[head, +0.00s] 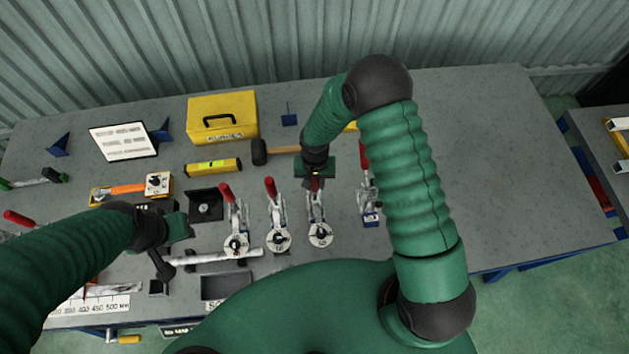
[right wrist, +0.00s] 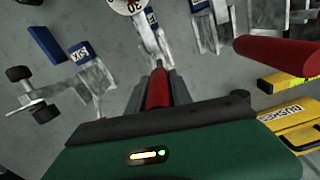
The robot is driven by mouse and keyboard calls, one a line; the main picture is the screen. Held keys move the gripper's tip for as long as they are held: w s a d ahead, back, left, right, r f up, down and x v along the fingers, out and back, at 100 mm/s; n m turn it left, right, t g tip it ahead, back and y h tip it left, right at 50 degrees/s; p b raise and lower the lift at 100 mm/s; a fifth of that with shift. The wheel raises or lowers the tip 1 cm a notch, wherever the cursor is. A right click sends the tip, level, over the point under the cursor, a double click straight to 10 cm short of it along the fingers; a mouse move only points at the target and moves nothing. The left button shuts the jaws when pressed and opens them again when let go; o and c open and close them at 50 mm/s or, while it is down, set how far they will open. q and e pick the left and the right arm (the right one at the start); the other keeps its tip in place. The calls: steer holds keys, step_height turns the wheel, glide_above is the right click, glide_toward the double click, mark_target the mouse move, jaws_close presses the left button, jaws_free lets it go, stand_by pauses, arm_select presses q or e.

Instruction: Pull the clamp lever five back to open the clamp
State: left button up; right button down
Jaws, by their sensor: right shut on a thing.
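A row of toggle clamps with red lever handles stands on the grey bench in the head view. My right gripper (head: 316,178) is shut on the red handle of the third clamp from the left in the central group (head: 318,210). In the right wrist view, the red handle (right wrist: 158,88) sits between the gripper fingers (right wrist: 157,92), and the metal clamp body extends away from it. A neighbouring clamp (head: 370,210) carries a plate marked SIX (right wrist: 80,52). The held clamp's own number is not readable. My left gripper (head: 180,230) hangs over the bench's left part; its jaws are unclear.
Another red lever (right wrist: 285,52) stands close by in the right wrist view. Two clamps (head: 236,215) (head: 277,212) stand left of the held one. A mallet (head: 262,151), a yellow case (head: 222,117) and a yellow level (head: 213,167) lie behind. The bench's right side is clear.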

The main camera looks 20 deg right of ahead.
steer(key=shift+r, duration=0.1)
steer(key=shift+w+d+g, duration=0.1)
steer(key=shift+w+g, duration=0.3)
steer(key=w+d+f+g+y+b, duration=0.1)
steer(key=w+g+b, duration=0.4)
steer(key=b, duration=1.2)
steer(key=shift+w+f+g, duration=0.4)
steer(key=shift+f+g, duration=0.1)
steer(key=shift+f, duration=0.05)
steer(key=shift+d, duration=0.1)
